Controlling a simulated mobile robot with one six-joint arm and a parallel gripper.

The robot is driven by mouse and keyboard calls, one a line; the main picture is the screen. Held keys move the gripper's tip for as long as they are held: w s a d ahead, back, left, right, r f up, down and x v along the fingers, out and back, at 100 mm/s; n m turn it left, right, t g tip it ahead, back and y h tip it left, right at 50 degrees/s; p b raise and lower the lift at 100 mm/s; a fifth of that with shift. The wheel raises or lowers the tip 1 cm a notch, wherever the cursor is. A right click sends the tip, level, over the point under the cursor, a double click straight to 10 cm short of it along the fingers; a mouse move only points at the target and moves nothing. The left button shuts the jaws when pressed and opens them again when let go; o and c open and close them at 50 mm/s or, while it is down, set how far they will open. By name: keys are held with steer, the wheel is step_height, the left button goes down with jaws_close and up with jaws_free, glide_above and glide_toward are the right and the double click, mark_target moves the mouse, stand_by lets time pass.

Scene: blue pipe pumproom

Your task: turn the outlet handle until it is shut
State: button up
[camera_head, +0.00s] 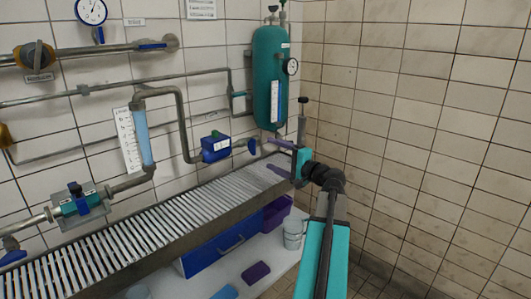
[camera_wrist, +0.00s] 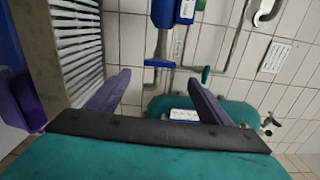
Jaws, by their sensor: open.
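A short blue handle (camera_head: 252,146) sits on the pipe just right of the blue pump box (camera_head: 215,147). I take it as the outlet handle, though I cannot read a label. In the wrist view the handle (camera_wrist: 158,63) lies across the pipe, between and beyond my fingertips. My gripper (camera_wrist: 157,92) is open, its two purple fingers apart with nothing between them. In the head view my gripper (camera_head: 279,156) is in front of the wall, right of the handle and below the green tank. No contact with the handle shows.
The green tank (camera_head: 269,80) with a gauge stands above my gripper. A slatted metal grating (camera_head: 150,220) runs along the wall below the pipes. A purple bin (camera_head: 277,213) and a blue drawer (camera_head: 222,245) are beneath it. The tiled right wall is bare.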

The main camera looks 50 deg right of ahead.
steer(key=shift+s, duration=1.4)
steer(key=shift+s, duration=0.15)
